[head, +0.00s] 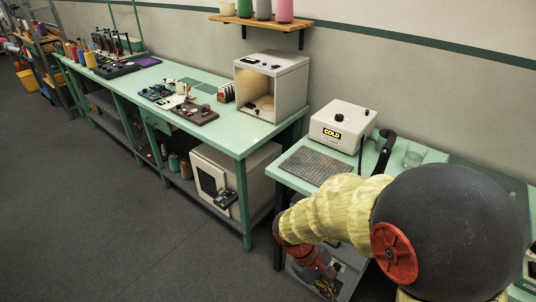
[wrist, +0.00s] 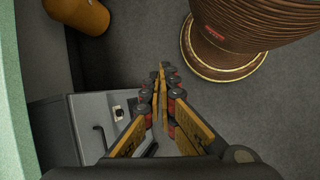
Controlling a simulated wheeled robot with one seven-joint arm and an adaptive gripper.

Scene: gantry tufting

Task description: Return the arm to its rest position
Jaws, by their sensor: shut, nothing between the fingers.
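My gripper (wrist: 162,85) points down over the grey floor in the wrist view. Its fingertips are together with nothing between them. In the head view my arm, with a yellow sleeve and a large dark round joint, reaches across the lower right. The arm bends down at the front of the right-hand green bench (head: 290,184), and its red end is low, beside a grey cabinet. The gripper's fingertips are hard to make out in that view.
The grey cabinet (wrist: 85,125) and the green bench edge (wrist: 15,110) are close on the left in the wrist view. An orange cylinder (wrist: 78,12) is near the top. A white COLD box (head: 342,125) stands on the bench. Floor at left (head: 110,220) is clear.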

